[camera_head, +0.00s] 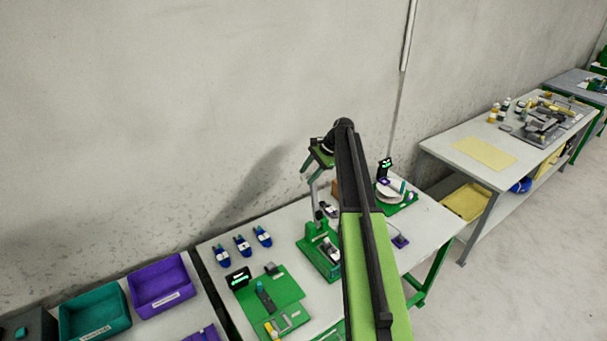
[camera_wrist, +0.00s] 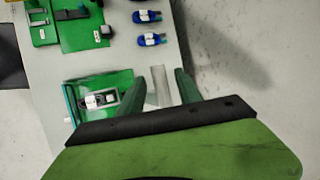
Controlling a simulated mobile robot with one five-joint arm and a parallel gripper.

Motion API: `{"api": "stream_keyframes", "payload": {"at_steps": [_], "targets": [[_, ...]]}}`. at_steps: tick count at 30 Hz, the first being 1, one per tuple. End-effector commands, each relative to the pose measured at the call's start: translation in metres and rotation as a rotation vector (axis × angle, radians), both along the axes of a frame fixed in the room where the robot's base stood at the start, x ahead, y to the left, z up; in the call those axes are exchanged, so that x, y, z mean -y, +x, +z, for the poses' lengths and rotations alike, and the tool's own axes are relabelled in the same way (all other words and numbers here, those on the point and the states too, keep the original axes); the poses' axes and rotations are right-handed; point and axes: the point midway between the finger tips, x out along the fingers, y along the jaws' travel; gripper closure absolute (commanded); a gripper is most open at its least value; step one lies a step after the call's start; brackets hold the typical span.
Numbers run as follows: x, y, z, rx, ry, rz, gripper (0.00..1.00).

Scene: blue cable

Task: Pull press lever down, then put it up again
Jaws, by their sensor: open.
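The press has a green base (camera_head: 322,250) on the white table. A pale grey upright part (camera_head: 316,198) of it, which may be the post or lever, rises toward my gripper (camera_head: 309,170). In the wrist view the press base (camera_wrist: 100,98) lies left of my gripper (camera_wrist: 160,82). The grey upright part (camera_wrist: 160,84) shows between the two green fingers there. The fingers are apart and seem to hold nothing. I cannot tell whether they touch the grey part. My arm hides part of the press's right side in the head view.
Several blue connectors (camera_head: 243,245) lie left of the press, with a green fixture board (camera_head: 268,302) in front of them. A round white fixture on a green base (camera_head: 398,198) stands to the right. Teal (camera_head: 95,312) and purple (camera_head: 162,286) bins are at left. The wall is close behind.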

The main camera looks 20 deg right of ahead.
Motion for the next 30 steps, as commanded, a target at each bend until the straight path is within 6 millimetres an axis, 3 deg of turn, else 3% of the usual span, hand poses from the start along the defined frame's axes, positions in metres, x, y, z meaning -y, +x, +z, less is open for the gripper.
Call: {"api": "stream_keyframes", "payload": {"at_steps": [1,3,12,17,30], "targets": [[0.006,-0.004,0.025,-0.001,0.000,-0.002,0.59],[0.013,-0.008,0.041,-0.001,0.001,-0.002,0.59],[0.042,-0.025,0.095,-0.001,-0.001,0.000,0.59],[0.048,-0.029,0.104,0.000,-0.001,0.001,0.59],[0.050,-0.030,0.103,0.000,-0.001,0.001,0.59]]}}
